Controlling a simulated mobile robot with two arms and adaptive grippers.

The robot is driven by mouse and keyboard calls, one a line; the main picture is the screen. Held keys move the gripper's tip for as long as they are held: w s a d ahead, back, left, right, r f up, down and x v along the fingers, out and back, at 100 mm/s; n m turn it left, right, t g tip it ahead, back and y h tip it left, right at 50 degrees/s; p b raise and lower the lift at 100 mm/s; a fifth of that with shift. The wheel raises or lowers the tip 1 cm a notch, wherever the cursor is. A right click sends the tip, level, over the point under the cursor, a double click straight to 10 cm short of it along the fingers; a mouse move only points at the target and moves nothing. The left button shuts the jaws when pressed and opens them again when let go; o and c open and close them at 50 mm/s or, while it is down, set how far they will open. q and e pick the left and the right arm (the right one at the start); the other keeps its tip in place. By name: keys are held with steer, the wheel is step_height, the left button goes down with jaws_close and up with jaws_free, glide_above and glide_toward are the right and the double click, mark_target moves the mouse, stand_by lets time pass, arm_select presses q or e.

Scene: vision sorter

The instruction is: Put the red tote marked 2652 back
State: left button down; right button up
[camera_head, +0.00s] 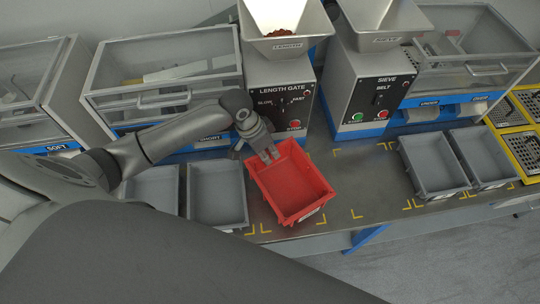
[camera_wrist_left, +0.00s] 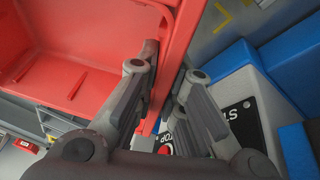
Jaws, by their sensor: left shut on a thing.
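The red tote (camera_head: 290,182) is empty and sits in front of the length gate machine, turned at an angle to the bench. A pale label shows on its near wall, too small to read. My left gripper (camera_head: 270,155) is shut on the tote's far rim. In the left wrist view my left gripper (camera_wrist_left: 160,95) has a finger on each side of the red wall of the tote (camera_wrist_left: 60,60). I cannot tell whether the tote touches the bench. My right gripper is not in view.
Grey totes (camera_head: 218,194) stand left of the red one, and two more grey totes (camera_head: 432,163) stand at the right. Yellow corner marks (camera_head: 357,214) show on bare bench between them. The length gate machine (camera_head: 281,95) and sieve machine (camera_head: 368,88) stand behind.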

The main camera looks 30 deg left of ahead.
arm_select(q)
steer(key=shift+w+a+f, duration=0.2)
steer(key=shift+w+f, duration=0.85)
steer(key=shift+f, duration=0.15)
steer(key=shift+s+f, duration=0.1)
steer(key=shift+f, duration=1.35)
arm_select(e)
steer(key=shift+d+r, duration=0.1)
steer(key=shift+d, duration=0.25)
arm_select(q)
steer(key=shift+f, duration=0.1)
steer(key=c, duration=1.5)
jaws_free()
steer(key=shift+c, duration=0.2)
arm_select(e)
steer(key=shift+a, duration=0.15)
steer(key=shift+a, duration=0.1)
arm_select(q)
steer(key=shift+a+r, duration=0.15)
steer(key=shift+r, duration=0.25)
steer(key=v, duration=1.1)
steer(key=shift+r, duration=0.25)
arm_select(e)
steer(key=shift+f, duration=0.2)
